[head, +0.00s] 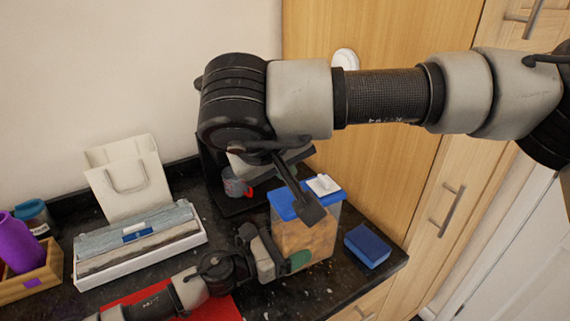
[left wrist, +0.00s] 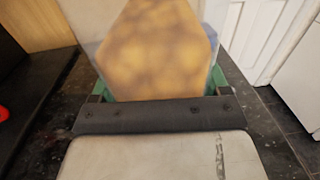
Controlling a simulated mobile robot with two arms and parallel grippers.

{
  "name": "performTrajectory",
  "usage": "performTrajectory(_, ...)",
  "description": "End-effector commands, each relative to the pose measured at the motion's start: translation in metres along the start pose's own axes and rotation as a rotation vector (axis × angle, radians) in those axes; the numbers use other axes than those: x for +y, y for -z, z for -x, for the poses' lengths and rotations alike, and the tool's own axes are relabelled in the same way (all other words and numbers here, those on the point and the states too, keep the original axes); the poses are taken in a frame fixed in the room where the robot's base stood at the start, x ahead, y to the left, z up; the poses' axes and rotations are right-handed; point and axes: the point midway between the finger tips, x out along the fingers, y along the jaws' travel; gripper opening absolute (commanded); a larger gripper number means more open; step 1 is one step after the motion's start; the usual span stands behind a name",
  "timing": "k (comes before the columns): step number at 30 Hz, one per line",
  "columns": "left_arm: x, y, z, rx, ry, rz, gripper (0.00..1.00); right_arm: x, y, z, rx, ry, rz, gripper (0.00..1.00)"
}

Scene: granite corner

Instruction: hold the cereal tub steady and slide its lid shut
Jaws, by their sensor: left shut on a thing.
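The cereal tub (head: 308,245) is a clear box with tan contents, upright near the counter's front right corner. Its lid (head: 283,203) is blue, with a white raised piece (head: 323,185) at the right. My left gripper (head: 290,262) is shut on the tub's lower body from the left. In the left wrist view, its green pads flank the tub (left wrist: 158,50). My right gripper (head: 308,210) comes down from above, with a dark finger over the lid. I cannot tell whether that finger touches the lid or whether the jaws are open. My right gripper hides part of the lid.
A blue block (head: 367,246) lies right of the tub near the counter edge. A dark machine with a grey-red mug (head: 236,183) stands behind. A white tray (head: 142,253), paper bag (head: 128,178) and wooden box (head: 35,285) are at left. A red mat (head: 212,309) lies in front.

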Motion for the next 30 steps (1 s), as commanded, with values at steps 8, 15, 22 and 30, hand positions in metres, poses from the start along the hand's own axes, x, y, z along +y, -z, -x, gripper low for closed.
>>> performTrajectory(8,0.000,0.000,0.000,0.000,0.000,0.000,0.92,0.000,0.000,0.000,0.000,0.000,0.000,0.00)
performTrajectory(15,0.000,0.000,0.000,0.000,0.000,0.000,1.00,0.000,0.000,0.000,0.000,0.000,0.000,0.00)
performTrajectory(22,0.000,0.001,0.018,0.002,-0.001,0.003,1.00,0.000,0.000,0.000,0.000,0.000,0.000,0.00)
performTrajectory(30,0.000,0.002,0.076,0.003,-0.002,0.003,1.00,0.000,0.000,0.000,0.000,0.000,0.000,0.00)
